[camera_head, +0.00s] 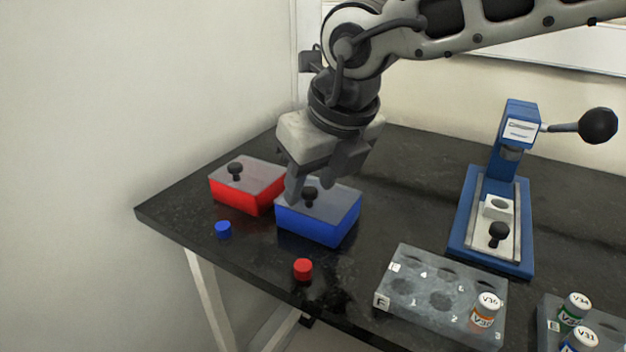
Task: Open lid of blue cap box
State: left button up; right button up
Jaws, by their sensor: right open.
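The blue cap box (314,227) stands on the black table, closed by a grey lid (335,205) with a black knob (310,195). My right gripper (311,190) comes down over this box, pointing downward. Its fingers are open, one to the left of the knob and one to the right and behind it. I cannot tell whether either finger touches the knob or the lid. My left gripper is not in view.
A red box (245,197) with a knobbed lid stands just left. A blue cap (223,229) and a red cap (303,269) lie in front. A grey rack (415,309) with a vial (485,311), a second rack with vials, and a blue press (521,150) stand right.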

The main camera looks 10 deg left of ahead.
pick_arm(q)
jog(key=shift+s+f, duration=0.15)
pick_arm(e)
grip_shut()
jog(key=shift+r, duration=0.1)
